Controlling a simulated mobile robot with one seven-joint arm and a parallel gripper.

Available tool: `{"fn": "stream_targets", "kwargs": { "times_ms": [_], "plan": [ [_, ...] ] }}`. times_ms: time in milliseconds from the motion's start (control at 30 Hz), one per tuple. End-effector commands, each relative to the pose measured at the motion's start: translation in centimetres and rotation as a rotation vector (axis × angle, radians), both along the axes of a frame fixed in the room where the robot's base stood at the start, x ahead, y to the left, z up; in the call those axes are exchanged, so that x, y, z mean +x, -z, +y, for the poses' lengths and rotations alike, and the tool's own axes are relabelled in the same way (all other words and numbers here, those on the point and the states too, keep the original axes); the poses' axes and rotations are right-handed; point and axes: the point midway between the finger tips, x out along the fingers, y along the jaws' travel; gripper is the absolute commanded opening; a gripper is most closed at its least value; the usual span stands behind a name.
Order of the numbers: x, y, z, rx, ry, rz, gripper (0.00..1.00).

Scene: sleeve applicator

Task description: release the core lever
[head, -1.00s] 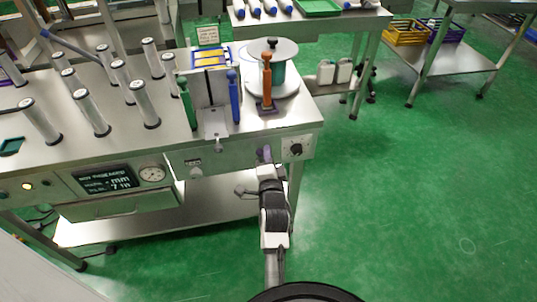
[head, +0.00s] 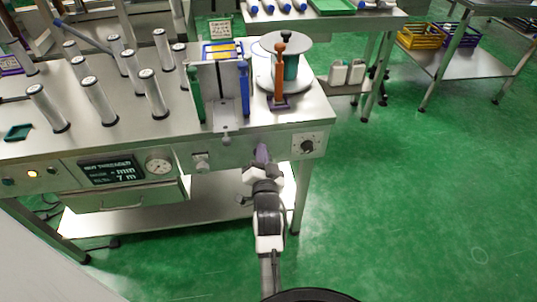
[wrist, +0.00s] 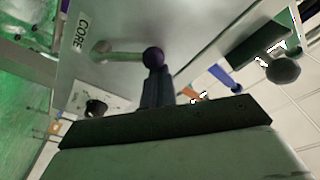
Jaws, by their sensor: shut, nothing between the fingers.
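The core lever (wrist: 126,55) is a thin rod ending in a dark purple ball. It sticks out of the bench's front panel beside the label CORE (wrist: 82,32) in the wrist view. My gripper (wrist: 157,76) is shut and empty, its fingertips right by the ball in the picture. I cannot tell whether they touch it. In the head view my gripper (head: 262,157) is at the front panel (head: 232,158), left of a black dial (head: 306,146). There the lever cannot be clearly told from the fingers.
Several metal rollers (head: 98,100) stand at the left. A drawer (head: 125,194) is below. The green floor at the right is clear.

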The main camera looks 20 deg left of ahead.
Motion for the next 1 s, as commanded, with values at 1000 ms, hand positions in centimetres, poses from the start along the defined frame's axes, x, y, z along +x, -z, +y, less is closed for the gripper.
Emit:
{"fn": "stream_targets", "kwargs": {
  "times_ms": [1000],
  "plan": [
    [-2.1, 4.2, 3.1, -0.658, 0.002, -0.444, 0.0]
  ]
}}
